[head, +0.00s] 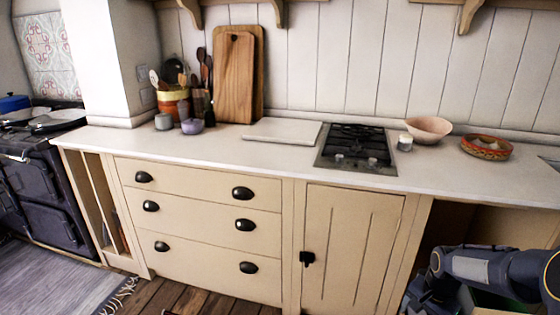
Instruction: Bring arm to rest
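My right arm (490,266) comes in from the right at the lower right corner. It is dark blue-grey and bends downward at its left end, in front of the open space under the counter. No gripper fingers show on it; its lower part runs out of the bottom of the picture. My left arm and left gripper are not in the picture.
The counter (250,153) runs across the view, with a gas hob (357,148), a pink bowl (428,129), a patterned dish (487,147) and a white board (282,132). Drawers and a cupboard door (350,248) below are shut. A dark stove (50,185) stands left.

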